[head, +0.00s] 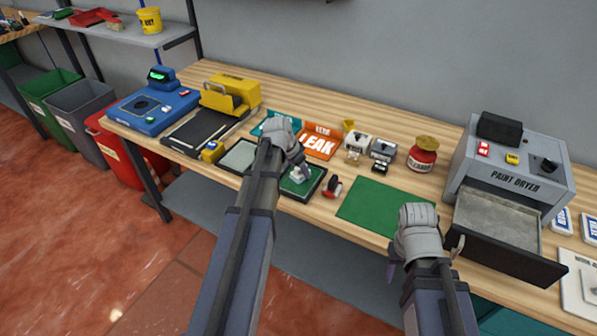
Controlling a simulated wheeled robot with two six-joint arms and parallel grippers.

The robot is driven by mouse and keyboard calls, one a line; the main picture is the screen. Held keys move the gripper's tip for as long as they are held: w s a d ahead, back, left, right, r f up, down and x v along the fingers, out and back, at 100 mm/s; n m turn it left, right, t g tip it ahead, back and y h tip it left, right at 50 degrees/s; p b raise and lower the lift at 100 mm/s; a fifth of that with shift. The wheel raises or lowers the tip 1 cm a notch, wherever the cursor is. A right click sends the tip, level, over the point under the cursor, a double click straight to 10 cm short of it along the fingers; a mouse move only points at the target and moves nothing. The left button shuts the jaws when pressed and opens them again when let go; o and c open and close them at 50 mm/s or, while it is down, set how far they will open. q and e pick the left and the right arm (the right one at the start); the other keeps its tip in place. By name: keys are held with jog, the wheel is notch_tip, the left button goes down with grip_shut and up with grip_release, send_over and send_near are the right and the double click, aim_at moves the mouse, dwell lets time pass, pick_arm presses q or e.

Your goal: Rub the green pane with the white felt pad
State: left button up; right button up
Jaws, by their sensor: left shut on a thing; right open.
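The green pane (291,185) lies in a dark frame near the table's front edge, partly hidden by my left arm. My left gripper (297,165) is over it, shut on a small white thing that looks like the white felt pad (299,175). The pad is at the pane's surface; I cannot tell for sure whether it touches. My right gripper (418,240) is open and empty, in front of a flat green mat (375,203).
A red and black tool (332,187) lies right of the pane.

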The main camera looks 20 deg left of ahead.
pick_arm(q)
jog(key=shift+w, duration=0.1)
jog(key=shift+w+d, duration=0.1)
jog(key=shift+w, duration=1.45)
jog(key=shift+r, duration=0.1)
notch_tip(320, 180, up, 6)
jog(key=p, duration=0.6)
notch_tip(320, 180, up, 3)
jog(key=p, duration=0.3)
